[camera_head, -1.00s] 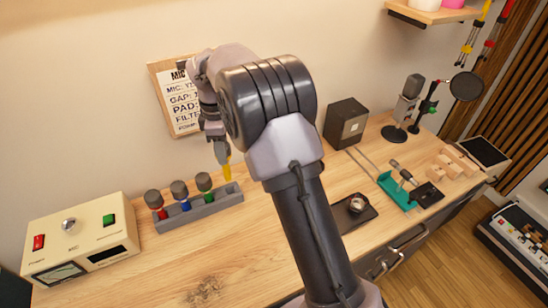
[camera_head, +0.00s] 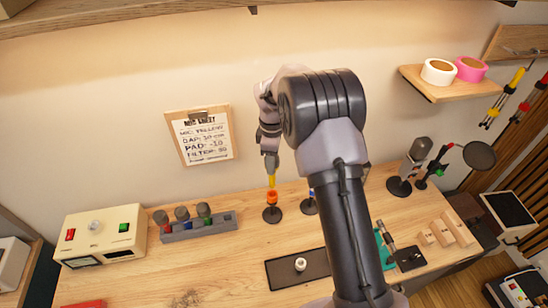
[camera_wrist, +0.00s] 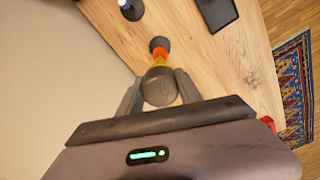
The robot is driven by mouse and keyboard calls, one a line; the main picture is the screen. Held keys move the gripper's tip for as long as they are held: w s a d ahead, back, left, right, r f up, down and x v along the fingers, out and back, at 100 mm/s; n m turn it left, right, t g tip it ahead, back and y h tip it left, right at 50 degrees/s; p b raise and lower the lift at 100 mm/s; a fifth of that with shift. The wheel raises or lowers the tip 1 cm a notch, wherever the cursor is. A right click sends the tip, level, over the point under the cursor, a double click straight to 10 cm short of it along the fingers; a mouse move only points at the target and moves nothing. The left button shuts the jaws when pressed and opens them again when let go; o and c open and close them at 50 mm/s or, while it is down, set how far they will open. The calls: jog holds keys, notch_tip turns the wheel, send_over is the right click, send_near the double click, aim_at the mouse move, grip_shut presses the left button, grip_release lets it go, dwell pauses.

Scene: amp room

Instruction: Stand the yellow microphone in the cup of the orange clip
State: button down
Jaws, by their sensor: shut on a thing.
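My gripper (camera_head: 271,160) is shut on the yellow microphone (camera_head: 271,181) and holds it roughly upright, yellow end down. The orange clip (camera_head: 271,197) stands on a dark round base on the desk, directly below the microphone. In the wrist view, the microphone's grey head (camera_wrist: 160,88) sits between the two fingers, with the orange clip (camera_wrist: 159,52) in line beyond it. The yellow end meets the orange cup in the picture. I cannot tell whether it is inside the cup or just above it.
A blue clip (camera_head: 309,205) stands close to the right of the orange one, partly behind my arm. A grey rack (camera_head: 205,230) with several microphones is at left, beside a cream box (camera_head: 100,234). A dark mat (camera_head: 284,271) lies in front. A notice (camera_head: 200,134) hangs behind.

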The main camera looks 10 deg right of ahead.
jog(key=shift+a+f+b, duration=0.15)
jog(key=shift+f+b, duration=0.4)
jog(key=shift+f, duration=0.35)
jog(key=shift+f+b, duration=1.85)
jog(key=shift+f, duration=1)
jog(key=c, duration=0.7)
grip_release()
notch_tip(320, 180, up, 18)
jog(key=shift+f+p, duration=0.25)
jog(key=shift+p, duration=0.6)
